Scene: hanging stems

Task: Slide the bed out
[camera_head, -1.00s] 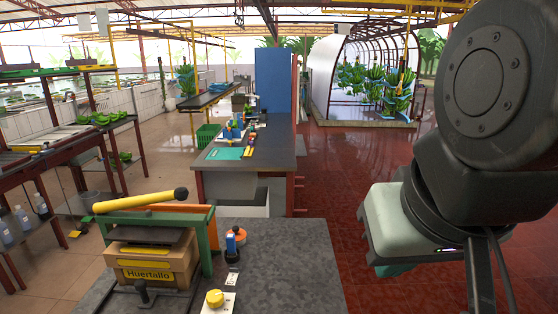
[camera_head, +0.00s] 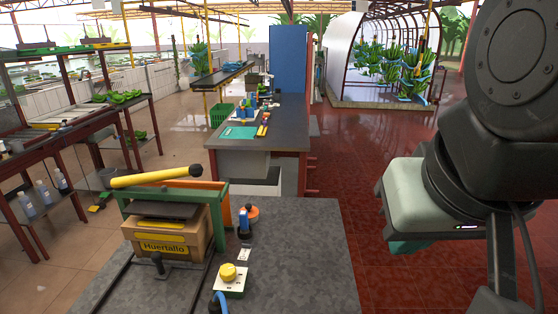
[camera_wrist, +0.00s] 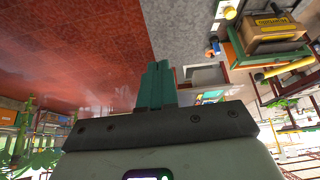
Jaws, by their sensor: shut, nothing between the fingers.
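A bench press with a green frame (camera_head: 219,205) stands on the grey worktop. Its yellow lever (camera_head: 150,179) lies nearly level across the top. A brown carton marked "Huertallo" (camera_head: 162,247) sits inside under a dark plate, on the low bed. A black knob (camera_head: 157,262) stands in front of the carton. The carton also shows upside down in the wrist view (camera_wrist: 272,30). My gripper (camera_head: 408,246) hangs at the right, over the red floor and clear of the worktop. Its teal fingers (camera_wrist: 156,84) are together and empty. The press is well apart from them.
A yellow button on a white plate (camera_head: 229,272) and a blue-and-orange item (camera_head: 246,218) sit right of the press. A second bench (camera_head: 258,158) stands behind. A dark rack (camera_head: 50,160) is at the left. The worktop's right part is bare.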

